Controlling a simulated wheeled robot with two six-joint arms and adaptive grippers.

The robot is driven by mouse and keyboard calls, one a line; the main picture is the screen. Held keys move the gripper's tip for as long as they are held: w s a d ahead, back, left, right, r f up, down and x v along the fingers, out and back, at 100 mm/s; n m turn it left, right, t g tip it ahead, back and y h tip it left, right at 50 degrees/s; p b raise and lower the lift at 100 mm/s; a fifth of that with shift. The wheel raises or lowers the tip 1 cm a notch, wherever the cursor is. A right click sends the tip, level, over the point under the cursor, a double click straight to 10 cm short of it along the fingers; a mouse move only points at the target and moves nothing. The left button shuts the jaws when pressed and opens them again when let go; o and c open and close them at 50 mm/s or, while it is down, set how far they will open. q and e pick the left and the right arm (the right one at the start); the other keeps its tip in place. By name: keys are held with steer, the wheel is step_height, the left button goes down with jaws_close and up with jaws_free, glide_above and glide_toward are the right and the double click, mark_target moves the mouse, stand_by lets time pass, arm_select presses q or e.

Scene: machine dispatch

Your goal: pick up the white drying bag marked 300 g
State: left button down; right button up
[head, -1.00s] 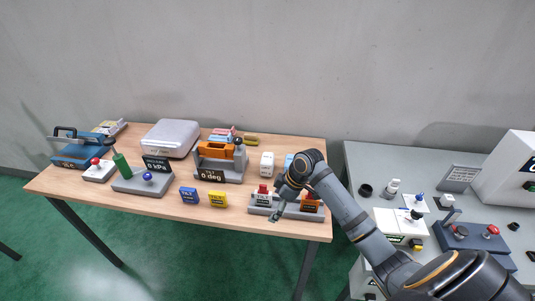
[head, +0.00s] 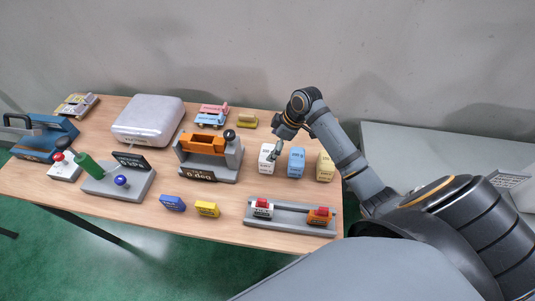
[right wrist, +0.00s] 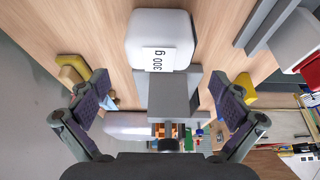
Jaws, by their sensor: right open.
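The white drying bag (head: 266,160) stands upright on the wooden table, left of a blue bag (head: 296,162) and a tan bag (head: 325,168). In the right wrist view the white bag (right wrist: 158,32) shows its "300 g" label at the top middle. My right gripper (head: 277,148) is at the white bag's upper right in the head view, partly covering it. In the right wrist view its fingers (right wrist: 160,92) are spread wide with the bag centred ahead of the gap. Contact cannot be told. My left gripper is not in view.
A grey base with white and orange blocks (head: 290,218) lies in front of the bags. An orange and grey tilt device (head: 208,155) stands to the left. Blue (head: 173,203) and yellow (head: 207,209) blocks lie near the front edge. A grey table (head: 430,150) is at right.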

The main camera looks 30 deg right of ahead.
mark_target(267, 151)
steer(key=x, duration=0.2)
steer(key=shift+a+f, duration=0.1)
steer(key=shift+f, duration=0.3)
steer(key=shift+w+f+p, duration=0.3)
steer(key=shift+w+f, duration=0.25)
steer(key=shift+f, duration=0.05)
steer(key=shift+a+f+p, duration=0.4)
steer(key=shift+f+p, duration=0.25)
steer(key=shift+p, duration=0.2)
steer(key=x, duration=0.3)
steer(key=shift+s+f+p, duration=0.15)
steer(key=shift+p, duration=0.15)
steer(key=shift+f, duration=0.1)
steer(key=c, duration=1.1)
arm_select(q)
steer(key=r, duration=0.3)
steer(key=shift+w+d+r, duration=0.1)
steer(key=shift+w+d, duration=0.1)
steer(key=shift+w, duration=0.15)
arm_select(e)
steer(key=shift+c, duration=0.2)
